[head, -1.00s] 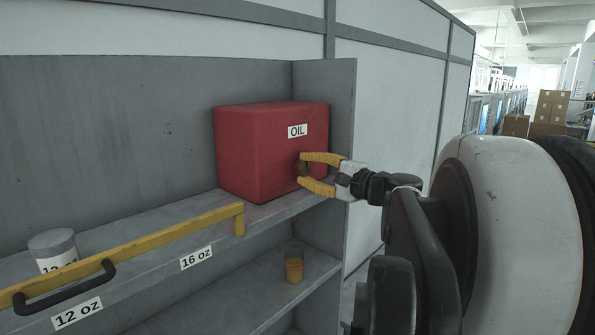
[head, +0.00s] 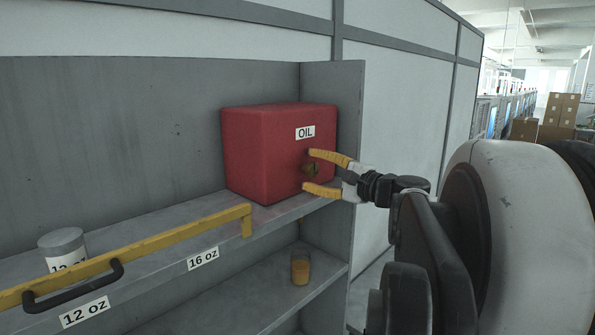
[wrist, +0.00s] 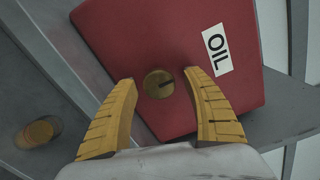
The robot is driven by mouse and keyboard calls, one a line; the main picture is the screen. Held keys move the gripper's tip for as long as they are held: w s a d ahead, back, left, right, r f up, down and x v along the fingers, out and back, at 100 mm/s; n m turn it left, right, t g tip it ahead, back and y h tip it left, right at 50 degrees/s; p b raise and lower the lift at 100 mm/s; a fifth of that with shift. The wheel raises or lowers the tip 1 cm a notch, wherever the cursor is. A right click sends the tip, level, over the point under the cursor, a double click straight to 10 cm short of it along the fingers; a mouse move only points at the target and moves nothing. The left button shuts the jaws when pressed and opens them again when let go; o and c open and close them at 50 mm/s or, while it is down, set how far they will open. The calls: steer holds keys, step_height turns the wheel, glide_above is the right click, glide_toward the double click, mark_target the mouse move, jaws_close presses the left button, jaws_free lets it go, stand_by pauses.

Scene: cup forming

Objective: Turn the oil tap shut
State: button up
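The red oil box (head: 262,150) with a white OIL label stands on the upper grey shelf in the head view. Its round brass tap (head: 311,169) is on the front face, low and to the right. In the wrist view the tap (wrist: 158,84) shows as a disc with a dark slot or handle, between and just beyond my fingertips. My gripper (head: 310,170) has yellow fingers, spread apart with a gap on both sides of the tap. It is open and holds nothing. A cup with amber liquid (head: 300,270) stands on the lower shelf; it also shows in the wrist view (wrist: 38,132).
A yellow bar (head: 180,236) with a black handle runs along the upper shelf's front edge, left of the box. A grey-lidded container (head: 63,248) stands behind it. The shelf's side wall (head: 340,120) is close right of the box.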

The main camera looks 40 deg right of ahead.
steer(key=shift+s, duration=0.15)
steer(key=s, duration=1.1)
steer(key=shift+s+d, duration=0.4)
steer(key=shift+d, duration=0.05)
steer(key=w+a+f+n+g+y+b, duration=0.1)
steer(key=w+a+f+n+g+b, duration=0.1)
steer(key=a+f+b, duration=0.35)
steer(key=w+a+f+n+g+y+b, duration=0.1)
steer(key=w+a+f+n+g+b, duration=0.1)
steer(key=a+f, duration=0.65)
steer(key=w+a+f+n+g+y+b, duration=0.1)
steer(key=w+a+f+n+g+b, duration=0.15)
steer(key=a+f, duration=0.45)
steer(key=s+a+f+n+g+h+b, duration=0.1)
steer(key=s+a+f+n+b, duration=0.2)
steer(key=f, duration=0.7)
steer(key=s+a+f+n+g+h+b, duration=0.1)
steer(key=s+a+f+n+b, duration=0.3)
steer(key=f+b, duration=0.5)
steer(key=s+a+f+n+g+h+b, duration=0.2)
steer(key=a+f+n+b, duration=0.4)
steer(key=f, duration=0.7)
steer(key=shift+s+a+n, duration=0.35)
steer(key=shift+s+a, duration=0.55)
steer(key=shift+a, duration=0.1)
